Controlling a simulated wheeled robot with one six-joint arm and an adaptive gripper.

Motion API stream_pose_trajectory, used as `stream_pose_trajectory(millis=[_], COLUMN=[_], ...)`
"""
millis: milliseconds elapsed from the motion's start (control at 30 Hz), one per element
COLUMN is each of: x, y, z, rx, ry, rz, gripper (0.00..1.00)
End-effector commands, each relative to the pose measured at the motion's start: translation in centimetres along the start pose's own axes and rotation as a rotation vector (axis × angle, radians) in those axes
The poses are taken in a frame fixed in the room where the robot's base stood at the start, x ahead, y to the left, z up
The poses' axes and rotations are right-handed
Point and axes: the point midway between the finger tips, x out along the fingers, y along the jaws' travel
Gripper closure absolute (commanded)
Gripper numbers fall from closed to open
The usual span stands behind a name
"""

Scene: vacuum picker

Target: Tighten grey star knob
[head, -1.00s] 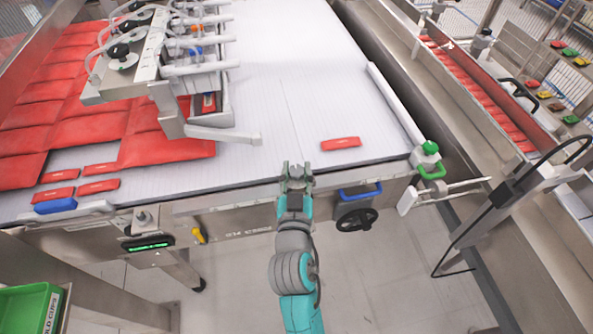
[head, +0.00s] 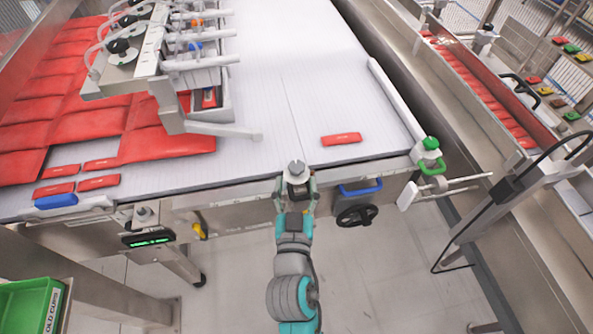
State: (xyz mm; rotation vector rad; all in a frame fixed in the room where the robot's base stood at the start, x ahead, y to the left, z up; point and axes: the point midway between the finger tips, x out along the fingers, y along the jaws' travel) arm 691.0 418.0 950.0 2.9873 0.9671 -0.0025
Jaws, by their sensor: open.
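A pale grey knob-like piece (head: 296,167) shows at the front edge of the white belt table, just beyond my gripper. Its star shape is too small to make out. My gripper (head: 296,184) is open, with one finger on each side just in front of this piece. I cannot tell whether the fingers touch it. A second small grey knob (head: 144,213) stands on the machine front at the left, above a panel with a green display (head: 150,240).
A black handwheel (head: 356,215) and a blue handle (head: 361,187) are close to the right of my gripper. A red packet (head: 341,139) lies on the white belt (head: 285,90). A green knob (head: 430,143) stands at the right corner. The floor in front is clear.

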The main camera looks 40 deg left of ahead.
Motion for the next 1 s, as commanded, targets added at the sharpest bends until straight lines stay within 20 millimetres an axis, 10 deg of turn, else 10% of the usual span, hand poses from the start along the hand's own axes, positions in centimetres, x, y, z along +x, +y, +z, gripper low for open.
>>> stream_pose_trajectory(millis=[400,1000], x=[-6.2,-6.9], y=[0.0,0.0], z=[0.1,0.1], rx=[0.0,0.0], ry=[-0.003,-0.001], rz=[-0.001,0.0], gripper=[0.36,0.36])
